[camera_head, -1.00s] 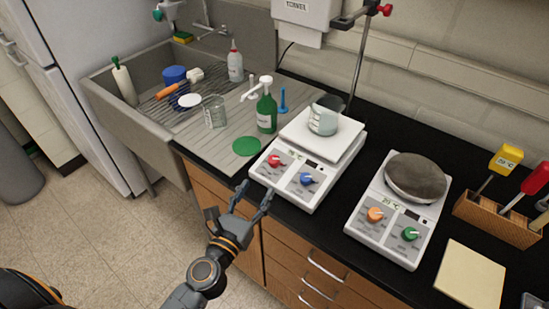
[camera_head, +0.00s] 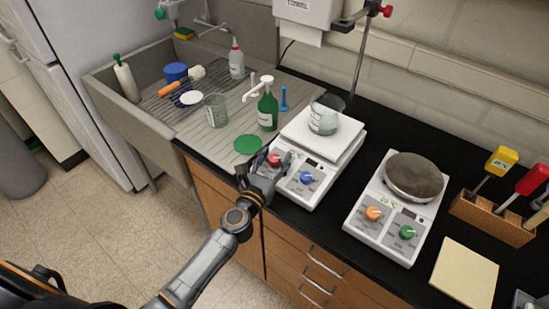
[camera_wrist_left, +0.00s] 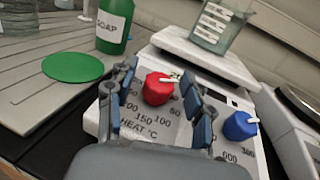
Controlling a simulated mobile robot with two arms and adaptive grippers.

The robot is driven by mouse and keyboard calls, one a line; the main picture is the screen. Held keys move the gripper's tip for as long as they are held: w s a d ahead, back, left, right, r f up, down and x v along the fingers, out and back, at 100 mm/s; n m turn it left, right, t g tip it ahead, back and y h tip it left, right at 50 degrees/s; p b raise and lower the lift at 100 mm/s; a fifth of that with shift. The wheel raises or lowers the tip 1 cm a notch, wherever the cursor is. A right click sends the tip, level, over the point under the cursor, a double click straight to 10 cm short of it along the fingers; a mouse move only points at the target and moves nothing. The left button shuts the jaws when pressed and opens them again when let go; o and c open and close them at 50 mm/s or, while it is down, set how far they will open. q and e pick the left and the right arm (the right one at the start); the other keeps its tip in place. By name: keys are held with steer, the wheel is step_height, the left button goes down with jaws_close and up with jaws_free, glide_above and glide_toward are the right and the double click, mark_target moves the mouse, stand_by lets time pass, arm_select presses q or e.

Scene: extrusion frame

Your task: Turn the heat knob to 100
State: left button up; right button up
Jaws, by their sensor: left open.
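The red heat knob (camera_wrist_left: 157,88) is on the front panel of the left hot plate (camera_wrist_left: 225,62), among printed numbers and the words HEAT °C. It also shows in the head view (camera_head: 275,159), partly behind my gripper. My left gripper (camera_wrist_left: 163,100) is open, its blue-padded fingers on either side of the red knob, apart from it as far as I can tell. It reaches the plate's front left corner in the head view (camera_head: 267,163). A blue knob (camera_wrist_left: 240,125) sits to the right of the red one. My right gripper is not in view.
A beaker (camera_head: 324,118) stands on the left hot plate. A green soap bottle (camera_head: 267,110) and a green disc (camera_head: 248,144) are close behind and left. A second hot plate (camera_head: 390,235) with orange and green knobs stands to the right.

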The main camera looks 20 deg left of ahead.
arm_select(q)
jaws_close()
steer(key=shift+m+h, duration=0.4)
steer(key=shift+h, duration=0.1)
steer(key=m+h, duration=0.1)
steer(key=m+g+h+b, duration=0.1)
steer(key=m+h+b, duration=0.1)
steer(key=h, duration=0.1)
steer(key=shift+a+f, duration=0.1)
steer(key=shift+f, duration=0.15)
steer(key=m+g+h+b, duration=0.8)
steer(key=m+b, duration=0.1)
steer(key=shift+w+m+g+h, duration=0.1)
steer(key=shift+m+g+h, duration=0.2)
steer(key=shift+m, duration=0.1)
steer(key=m+g+h+b, duration=0.1)
steer(key=m+g+b, duration=0.1)
steer(key=g, duration=0.1)
steer(key=shift+r, duration=0.1)
steer(key=shift+r+m+g+b, duration=0.1)
steer(key=shift+m+g+b, duration=0.8)
steer(key=shift+m+g, duration=0.5)
steer(key=shift+g, duration=0.3)
